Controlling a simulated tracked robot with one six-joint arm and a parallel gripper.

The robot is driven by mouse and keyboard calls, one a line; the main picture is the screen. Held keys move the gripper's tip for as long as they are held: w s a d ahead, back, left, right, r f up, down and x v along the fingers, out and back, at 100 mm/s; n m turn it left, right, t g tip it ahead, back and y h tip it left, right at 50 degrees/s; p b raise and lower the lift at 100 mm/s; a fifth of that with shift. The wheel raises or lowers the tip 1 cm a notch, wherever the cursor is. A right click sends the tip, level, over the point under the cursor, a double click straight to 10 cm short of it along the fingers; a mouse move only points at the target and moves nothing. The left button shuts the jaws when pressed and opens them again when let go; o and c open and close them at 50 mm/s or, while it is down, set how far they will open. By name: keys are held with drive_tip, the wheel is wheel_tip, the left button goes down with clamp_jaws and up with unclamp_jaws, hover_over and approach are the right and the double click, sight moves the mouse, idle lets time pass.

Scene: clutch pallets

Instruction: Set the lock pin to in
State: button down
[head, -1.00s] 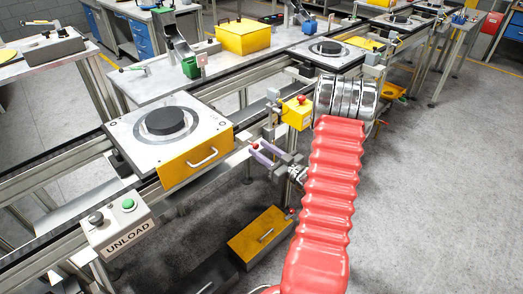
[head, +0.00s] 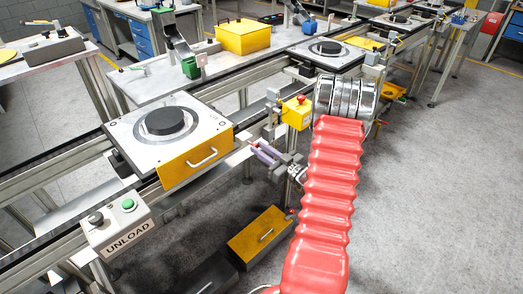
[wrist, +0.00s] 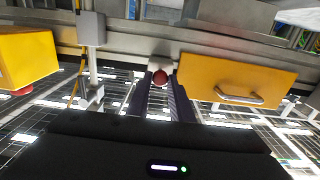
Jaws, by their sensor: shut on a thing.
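The lock pin's red ball knob (wrist: 160,77) sits at the tips of my gripper in the wrist view, close against a light block on the rail's side. My gripper (wrist: 160,86) is shut on the knob, with one finger on each side of it. In the head view my gripper (head: 257,149) reaches to the rail's front side, just right of the pallet's yellow front plate; the knob is hardly visible there. The pin's shaft is hidden in both views.
The pallet's yellow front plate with a handle (wrist: 236,74) is close right of my fingers in the wrist view. A yellow box with a red button (head: 297,113) stands close by on the right. Open floor lies to the right.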

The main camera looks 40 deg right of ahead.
drive_tip(key=shift+w, duration=1)
drive_tip(key=c, duration=1.6)
unclamp_jaws()
drive_tip(key=s, duration=1.3)
drive_tip(key=shift+s+d, duration=0.2)
drive_tip(key=shift+s, duration=0.15)
